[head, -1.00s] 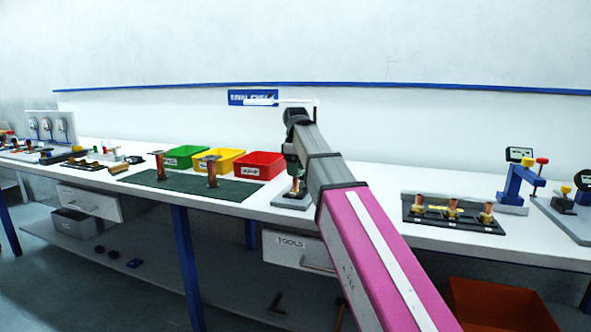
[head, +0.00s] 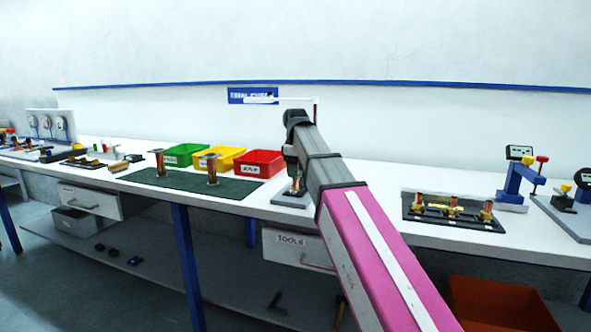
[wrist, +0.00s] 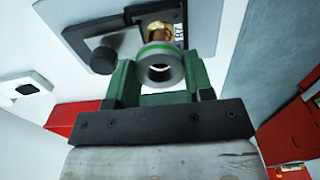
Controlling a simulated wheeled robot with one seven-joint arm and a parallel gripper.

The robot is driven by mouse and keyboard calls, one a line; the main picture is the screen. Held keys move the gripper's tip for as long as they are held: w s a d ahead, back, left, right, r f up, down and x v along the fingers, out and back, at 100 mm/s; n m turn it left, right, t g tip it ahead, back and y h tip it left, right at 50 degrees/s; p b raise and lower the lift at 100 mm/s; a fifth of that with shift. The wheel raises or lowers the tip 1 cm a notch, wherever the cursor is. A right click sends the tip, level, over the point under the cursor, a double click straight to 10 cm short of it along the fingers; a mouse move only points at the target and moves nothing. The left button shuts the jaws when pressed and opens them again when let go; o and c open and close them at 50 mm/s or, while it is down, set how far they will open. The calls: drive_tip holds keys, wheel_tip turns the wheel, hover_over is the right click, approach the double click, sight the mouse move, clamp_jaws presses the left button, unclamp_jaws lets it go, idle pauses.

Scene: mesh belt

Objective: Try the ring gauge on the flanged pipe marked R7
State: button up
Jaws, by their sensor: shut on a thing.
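My gripper (wrist: 160,92) is shut on the ring gauge (wrist: 161,70), a grey ring with a green band, seen with its bore facing the wrist camera. Just beyond it is a brass-coloured piece (wrist: 158,31) in a dark holder on a grey plate (wrist: 205,20), with a small label I cannot read. In the head view my gripper (head: 292,165) is above that plate (head: 290,201); a copper part (head: 297,186) shows below it. Whether ring and piece touch is unclear. Two flanged copper pipes (head: 160,164) (head: 211,171) stand on the green mat; I cannot make out an R7 mark.
Green (head: 184,154), yellow (head: 217,159) and red (head: 259,163) bins stand behind the mat (head: 190,187). A black tray (head: 470,224) with brass and copper parts is at the right, beside a blue gauge stand (head: 513,184). The bench between plate and tray is partly hidden by my arm.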

drive_tip(key=shift+f, duration=1.25)
drive_tip(key=shift+r, duration=1.9)
idle(0.8)
drive_tip(key=shift+r, duration=2.85)
drive_tip(key=shift+d, duration=0.1)
